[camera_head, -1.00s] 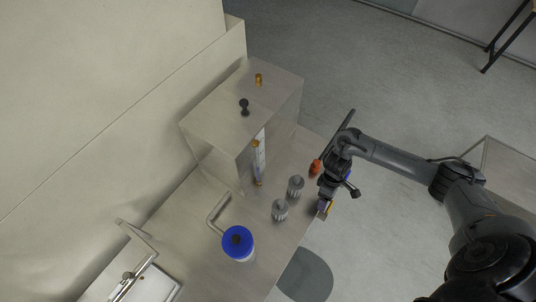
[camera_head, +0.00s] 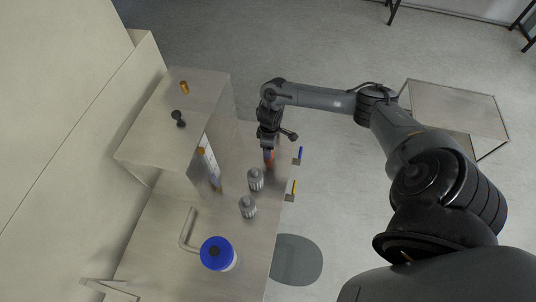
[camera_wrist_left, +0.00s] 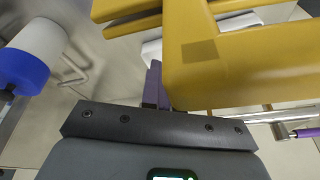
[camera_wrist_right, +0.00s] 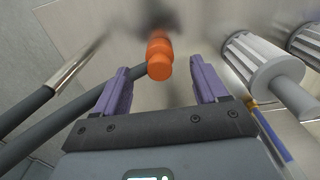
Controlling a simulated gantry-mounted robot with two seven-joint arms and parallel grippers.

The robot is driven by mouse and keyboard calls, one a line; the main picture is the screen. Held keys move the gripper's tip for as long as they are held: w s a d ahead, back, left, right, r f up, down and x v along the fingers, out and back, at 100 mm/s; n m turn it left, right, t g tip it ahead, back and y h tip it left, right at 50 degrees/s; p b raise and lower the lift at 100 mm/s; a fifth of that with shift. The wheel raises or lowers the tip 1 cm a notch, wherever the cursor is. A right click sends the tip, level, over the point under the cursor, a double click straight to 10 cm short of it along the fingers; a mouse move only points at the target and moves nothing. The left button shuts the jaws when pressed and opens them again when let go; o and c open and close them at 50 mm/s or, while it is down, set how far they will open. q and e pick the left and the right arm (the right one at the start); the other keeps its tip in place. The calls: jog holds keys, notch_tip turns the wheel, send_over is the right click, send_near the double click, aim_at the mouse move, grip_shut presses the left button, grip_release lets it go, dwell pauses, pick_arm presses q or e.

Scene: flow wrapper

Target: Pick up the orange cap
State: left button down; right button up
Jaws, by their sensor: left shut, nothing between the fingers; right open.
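The orange cap (camera_wrist_right: 159,57) is a small ribbed orange cylinder on the metal surface. In the head view the cap (camera_head: 269,160) shows just below my right gripper (camera_head: 268,149), near the right edge of the metal table. In the right wrist view my right gripper (camera_wrist_right: 160,76) is open, with a purple finger on either side of the cap and gaps between. I see no contact. My left gripper (camera_wrist_left: 154,87) is shut and empty in the left wrist view, partly hidden behind a yellow part. It is not visible in the head view.
Two ribbed grey knobs (camera_head: 255,179) (camera_head: 247,207) stand close to the cap. A metal box (camera_head: 160,140) stands to the left. In the left wrist view large yellow parts (camera_wrist_left: 240,70) crowd the gripper.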

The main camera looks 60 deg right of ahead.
jog(key=shift+w+f+b, duration=0.15)
jog(key=shift+f+b, duration=0.25)
jog(key=shift+f, duration=2.15)
jog(key=c, duration=1.2)
